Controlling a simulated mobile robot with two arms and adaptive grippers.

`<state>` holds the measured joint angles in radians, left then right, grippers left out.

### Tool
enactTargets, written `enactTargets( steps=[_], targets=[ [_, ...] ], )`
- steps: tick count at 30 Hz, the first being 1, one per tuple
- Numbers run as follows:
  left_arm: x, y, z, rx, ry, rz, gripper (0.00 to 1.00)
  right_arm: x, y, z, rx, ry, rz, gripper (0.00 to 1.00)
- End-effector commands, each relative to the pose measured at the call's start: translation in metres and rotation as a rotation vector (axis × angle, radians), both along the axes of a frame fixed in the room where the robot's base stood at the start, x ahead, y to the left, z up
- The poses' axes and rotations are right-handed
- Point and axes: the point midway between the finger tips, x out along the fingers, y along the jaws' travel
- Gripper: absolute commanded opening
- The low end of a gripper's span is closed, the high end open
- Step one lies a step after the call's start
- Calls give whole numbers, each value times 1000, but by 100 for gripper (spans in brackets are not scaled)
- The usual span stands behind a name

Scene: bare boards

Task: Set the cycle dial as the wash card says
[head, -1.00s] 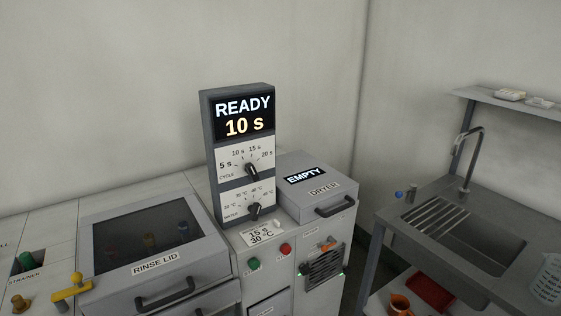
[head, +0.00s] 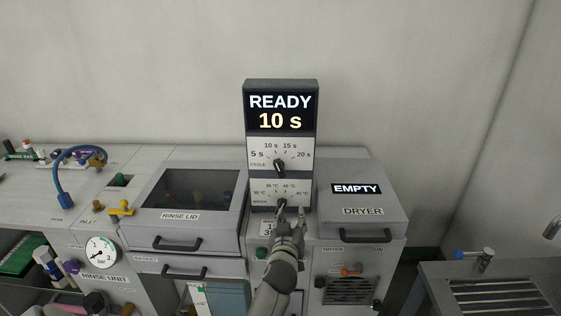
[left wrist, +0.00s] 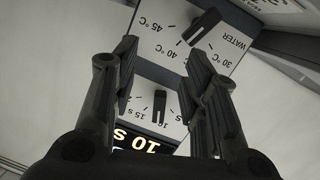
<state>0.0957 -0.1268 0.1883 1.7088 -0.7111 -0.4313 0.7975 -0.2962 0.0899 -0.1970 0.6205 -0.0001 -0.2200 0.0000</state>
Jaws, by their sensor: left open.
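The control panel (head: 249,128) stands upright, and its lit display (head: 281,110) reads READY 10 s. The cycle dial (head: 279,168) has a black knob and marks from 5 s to 20 s; it also shows between my fingers in the left wrist view (left wrist: 158,106). The water dial (head: 282,203) sits below it, partly behind my gripper; its knob shows at the top of the left wrist view (left wrist: 203,25). The wash card (head: 266,229) is partly hidden by my gripper; earlier it read 15 s, 30 °C. My left gripper (head: 292,211) is open and empty before the lower panel.
The rinse lid (head: 190,189) is closed to the left. The dryer (head: 362,190), labelled EMPTY, stands to the right. A green button (head: 260,253) lies near my arm. A sink (head: 500,297) is at the right. The wall behind is bare.

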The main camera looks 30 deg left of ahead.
Motion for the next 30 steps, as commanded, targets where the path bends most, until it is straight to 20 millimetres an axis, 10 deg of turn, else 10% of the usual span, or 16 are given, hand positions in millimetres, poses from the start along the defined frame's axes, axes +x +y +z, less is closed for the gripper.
enactTargets(
  steps=[3, 7, 30],
  targets=[
    [-5, 24, 68, -16, -125, 80, 41, -6, 7, 6, 9, 7, 1, 40],
    [-10, 36, 98, -22, -187, 119, 41, -9, 16, 7, 19, 11, 2, 40],
    [74, 88, 102, -22, -194, 123, 41, -3, 4, 29, 5, 4, -3, 40]
  ],
)
